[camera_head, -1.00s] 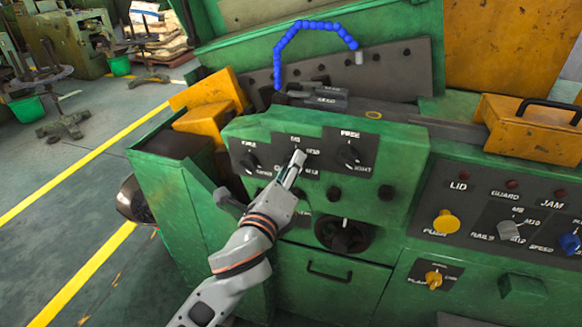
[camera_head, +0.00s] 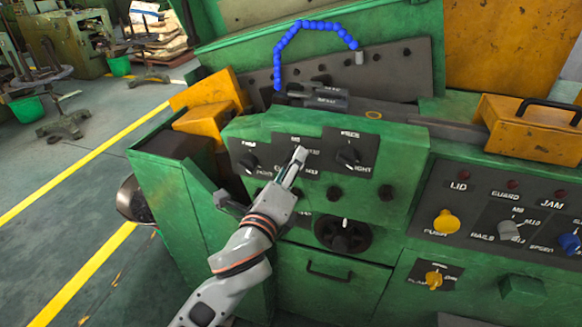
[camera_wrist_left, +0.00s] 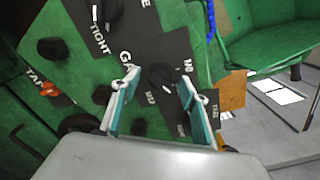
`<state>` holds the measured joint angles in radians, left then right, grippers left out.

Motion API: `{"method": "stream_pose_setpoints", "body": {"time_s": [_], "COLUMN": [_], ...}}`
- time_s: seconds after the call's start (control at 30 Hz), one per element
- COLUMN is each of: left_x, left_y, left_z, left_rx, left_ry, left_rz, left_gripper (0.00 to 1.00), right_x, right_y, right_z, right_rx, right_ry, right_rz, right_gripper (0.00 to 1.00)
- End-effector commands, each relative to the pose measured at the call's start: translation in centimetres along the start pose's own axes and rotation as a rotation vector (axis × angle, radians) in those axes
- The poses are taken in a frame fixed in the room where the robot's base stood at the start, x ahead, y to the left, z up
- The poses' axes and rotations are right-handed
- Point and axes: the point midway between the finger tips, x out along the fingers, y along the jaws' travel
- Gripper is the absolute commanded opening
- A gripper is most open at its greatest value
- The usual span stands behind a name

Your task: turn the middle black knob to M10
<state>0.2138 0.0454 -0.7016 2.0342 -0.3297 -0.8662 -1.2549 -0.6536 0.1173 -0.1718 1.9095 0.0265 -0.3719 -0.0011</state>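The middle black knob (camera_wrist_left: 162,76) sits on a dark label plate in the left wrist view. My left gripper (camera_wrist_left: 158,88) is open, with one teal-padded finger on each side of that knob. Contact with the knob cannot be made out. In the head view my left gripper (camera_head: 299,153) is in front of the middle plate and hides the knob. Labels around it, with M10 at the upper right, are small and partly covered. The direction the knob points is not clear. My right gripper is not in view.
Black knobs stand on both sides, the left one (camera_head: 249,162) and the right one (camera_head: 348,157). Below are small black knobs and a round black dial (camera_head: 343,235). A panel with a yellow button (camera_head: 446,222) is at the right. A blue segmented hose (camera_head: 300,28) arches above.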

Motion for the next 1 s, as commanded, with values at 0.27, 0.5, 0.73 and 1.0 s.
{"method": "stream_pose_setpoints", "body": {"time_s": [0.27,0.5,0.73,1.0], "left_x": [-1.0,-5.5,-9.8,-11.9], "left_y": [0.0,0.1,0.1,0.0], "left_z": [-0.1,-0.1,0.0,0.0], "left_rx": [0.001,0.0,0.0,0.0], "left_ry": [0.001,0.002,0.001,0.0], "left_rz": [0.0,0.002,0.001,0.001], "left_gripper": [0.44,0.44,0.44,0.44], "right_x": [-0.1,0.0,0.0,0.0], "right_y": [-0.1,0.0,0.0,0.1], "right_z": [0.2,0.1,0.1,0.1], "right_rx": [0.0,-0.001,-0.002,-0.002], "right_ry": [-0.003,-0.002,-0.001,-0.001], "right_rz": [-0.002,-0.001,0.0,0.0], "right_gripper": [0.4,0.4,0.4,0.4]}}
